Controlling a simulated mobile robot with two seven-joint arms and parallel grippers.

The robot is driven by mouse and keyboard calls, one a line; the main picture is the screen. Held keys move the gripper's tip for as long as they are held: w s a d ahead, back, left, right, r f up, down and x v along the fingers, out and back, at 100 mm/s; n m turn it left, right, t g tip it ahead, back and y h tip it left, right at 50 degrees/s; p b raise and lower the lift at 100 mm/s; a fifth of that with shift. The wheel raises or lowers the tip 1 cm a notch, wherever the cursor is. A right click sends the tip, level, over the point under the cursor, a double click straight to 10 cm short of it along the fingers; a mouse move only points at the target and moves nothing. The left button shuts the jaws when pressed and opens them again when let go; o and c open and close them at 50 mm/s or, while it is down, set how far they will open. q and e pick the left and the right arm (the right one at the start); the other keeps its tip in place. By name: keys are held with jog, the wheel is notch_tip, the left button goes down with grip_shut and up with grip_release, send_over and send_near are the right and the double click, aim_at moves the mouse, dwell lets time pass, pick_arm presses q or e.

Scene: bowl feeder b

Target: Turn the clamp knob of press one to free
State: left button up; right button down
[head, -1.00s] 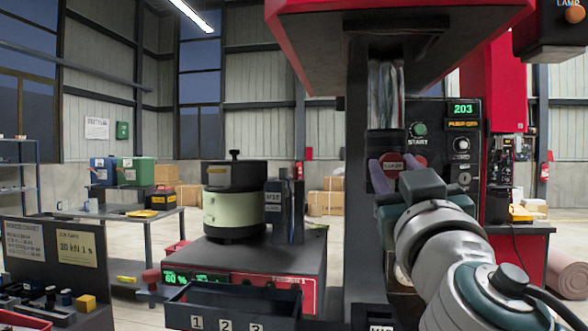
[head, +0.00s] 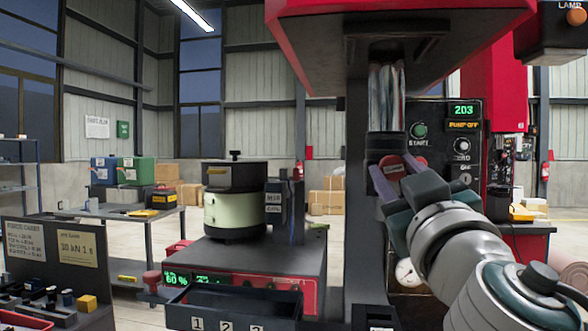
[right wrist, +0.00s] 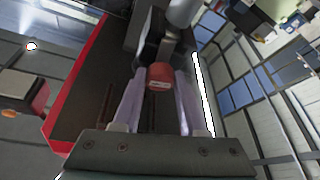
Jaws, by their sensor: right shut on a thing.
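The press stands at centre right in the head view, with a red head, a grey column and a shiny metal ram (head: 386,97). The red clamp knob (head: 391,167) sits just below the ram; its label is too small to read. My right gripper (head: 396,171) is shut on the knob, with one pale purple finger on each side. In the right wrist view the red knob (right wrist: 160,76) sits between the far ends of the two fingers. The gripper body hides part of the press below the knob. My left gripper is not in view.
A control panel (head: 443,118) with a green display reading 203 and a START button is behind the gripper. A bowl feeder (head: 235,205) stands left on a bench unit, with a numbered dark tray (head: 240,304) in front.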

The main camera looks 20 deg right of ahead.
jog(key=n+y+p, duration=0.1)
jog(key=n, duration=0.1)
jog(key=n+y, duration=0.1)
jog(key=n, duration=0.1)
jog(key=shift+r+p, duration=0.3)
jog(key=shift+p, duration=0.05)
jog(key=n+g+y+p, duration=0.1)
jog(key=n+p, duration=0.3)
jog(key=n+g+y+p, duration=0.1)
jog(key=n+p, duration=0.3)
jog(key=p, duration=0.1)
jog(key=n+g+y+p, duration=0.1)
jog(key=n+p, duration=0.3)
jog(key=p, duration=0.1)
jog(key=shift+s+d+r+y, duration=0.1)
jog(key=shift+r+y, duration=0.2)
jog(key=shift+f+n+g+p, duration=0.2)
jog(key=shift+n+g+p, duration=0.2)
jog(key=shift+n+p, duration=0.8)
jog(key=shift+f, duration=0.1)
jog(key=shift+c, duration=2.3)
grip_release()
jog(key=shift+s, duration=0.15)
